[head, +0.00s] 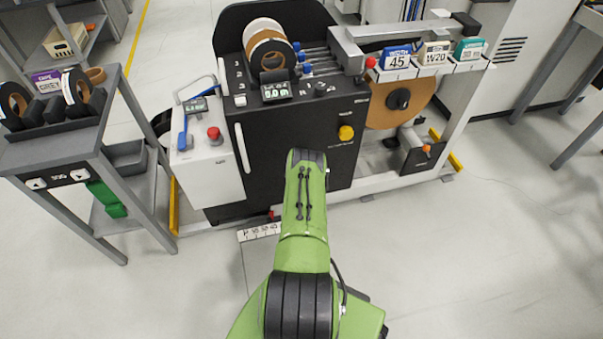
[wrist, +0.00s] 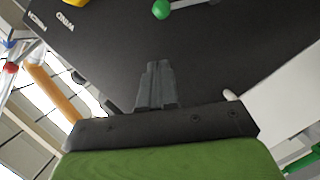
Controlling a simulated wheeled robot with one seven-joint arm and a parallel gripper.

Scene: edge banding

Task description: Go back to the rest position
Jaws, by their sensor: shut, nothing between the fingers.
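My gripper (wrist: 155,82) shows in the wrist view with its two dark fingers together and nothing between them. It points at the black front panel (wrist: 190,45) of the edge banding machine, and no contact can be made out. In the head view my green arm reaches forward to the machine (head: 290,120), and its forearm hides the gripper.
A grey rack (head: 70,140) with tape rolls stands at the left. A white control box (head: 205,150) with a red button adjoins the machine. A large brown roll (head: 400,103) hangs at its right. The floor (head: 480,260) at the right is clear.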

